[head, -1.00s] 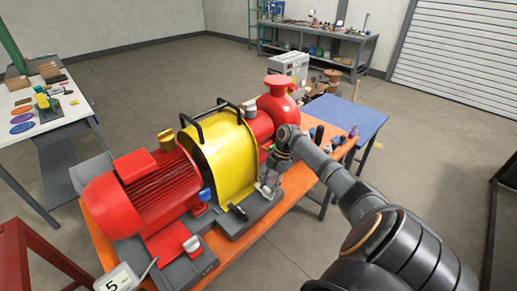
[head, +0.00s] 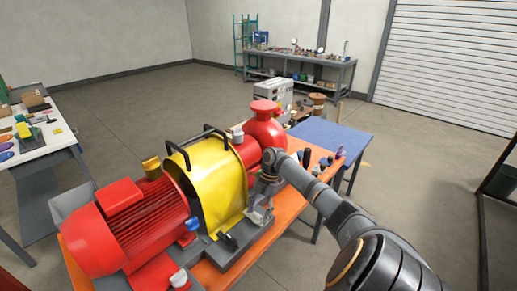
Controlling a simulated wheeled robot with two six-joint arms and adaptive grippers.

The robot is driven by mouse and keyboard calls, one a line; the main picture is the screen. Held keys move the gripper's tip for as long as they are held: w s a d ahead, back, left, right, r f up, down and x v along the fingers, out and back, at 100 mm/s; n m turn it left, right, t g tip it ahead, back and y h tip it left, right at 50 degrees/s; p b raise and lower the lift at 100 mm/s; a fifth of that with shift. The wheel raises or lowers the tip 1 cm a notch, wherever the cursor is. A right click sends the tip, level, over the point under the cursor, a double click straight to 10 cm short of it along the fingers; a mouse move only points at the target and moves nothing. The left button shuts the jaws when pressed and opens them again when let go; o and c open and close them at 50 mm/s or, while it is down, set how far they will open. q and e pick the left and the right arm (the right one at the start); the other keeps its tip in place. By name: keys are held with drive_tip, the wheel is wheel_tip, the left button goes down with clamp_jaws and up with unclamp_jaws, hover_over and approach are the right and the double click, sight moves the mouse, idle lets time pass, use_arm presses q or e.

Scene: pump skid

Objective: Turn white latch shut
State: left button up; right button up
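The pump skid carries a yellow guard (head: 217,185) between the red motor (head: 130,228) and the red pump (head: 265,130). A small pale grey-white latch-like piece (head: 261,214) sits on the grey base at the guard's right lower edge. My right gripper (head: 264,197) points down right at it, and its fingers look small and dark there. I cannot tell whether they touch it or are open. A dark handle (head: 228,241) lies on the base nearer to me. My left gripper is not in view.
The skid stands on an orange bench (head: 285,215). A blue table (head: 325,138) stands behind it. Two black handles arch over the guard. A white table (head: 40,140) is at the left and a grey workbench (head: 300,55) at the back. Open floor lies between.

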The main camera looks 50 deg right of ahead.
drive_tip(key=shift+d+r, duration=0.15)
drive_tip(key=shift+r, duration=0.1)
drive_tip(key=v, duration=1.1)
drive_tip(key=shift+r, duration=0.25)
drive_tip(key=shift+f, duration=0.1)
